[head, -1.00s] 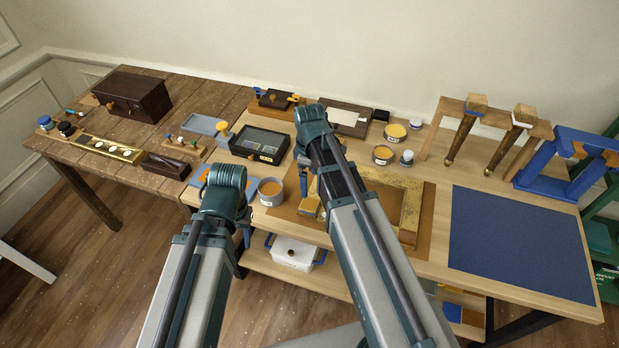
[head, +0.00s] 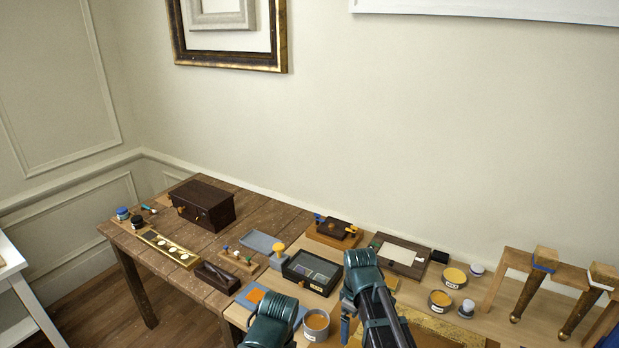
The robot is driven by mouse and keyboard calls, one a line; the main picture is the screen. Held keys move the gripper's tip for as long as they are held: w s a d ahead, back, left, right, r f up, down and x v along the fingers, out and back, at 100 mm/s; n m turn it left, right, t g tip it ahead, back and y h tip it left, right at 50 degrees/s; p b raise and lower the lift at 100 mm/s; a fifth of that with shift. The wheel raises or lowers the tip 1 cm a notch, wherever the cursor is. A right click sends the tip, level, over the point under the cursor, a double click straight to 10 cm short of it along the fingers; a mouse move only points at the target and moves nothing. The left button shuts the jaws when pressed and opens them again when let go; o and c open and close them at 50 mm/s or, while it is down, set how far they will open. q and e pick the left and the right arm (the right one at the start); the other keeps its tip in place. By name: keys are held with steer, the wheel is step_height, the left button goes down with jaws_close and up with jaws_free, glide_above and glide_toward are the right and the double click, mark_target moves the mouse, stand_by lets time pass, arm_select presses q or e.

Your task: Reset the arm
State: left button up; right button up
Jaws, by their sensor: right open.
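My right arm comes in from the lower right, and its teal wrist stands over the light wooden table. My right gripper (head: 346,328) hangs below that wrist, pointing down, mostly hidden by the arm. It is open, and I see nothing held in it. It hangs just right of a tin of orange-yellow material (head: 316,325). Only the teal upper end of my left arm shows at the bottom edge. My left gripper is not visible.
A dark tray (head: 312,272), a wooden box with blue clips (head: 332,231) and gold tins (head: 440,302) crowd the light table. A dark chest (head: 202,205) and a gold palette (head: 170,250) stand on the darker table at left. Gilded legs hang on a rack (head: 519,262) at right.

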steer(key=s+a+f+m+h+b, duration=0.1)
steer(key=s+a+m, duration=0.5)
steer(key=s, duration=0.6)
steer(key=a, duration=0.2)
steer(key=shift+s+a, duration=0.3)
steer(key=shift+s, duration=0.05)
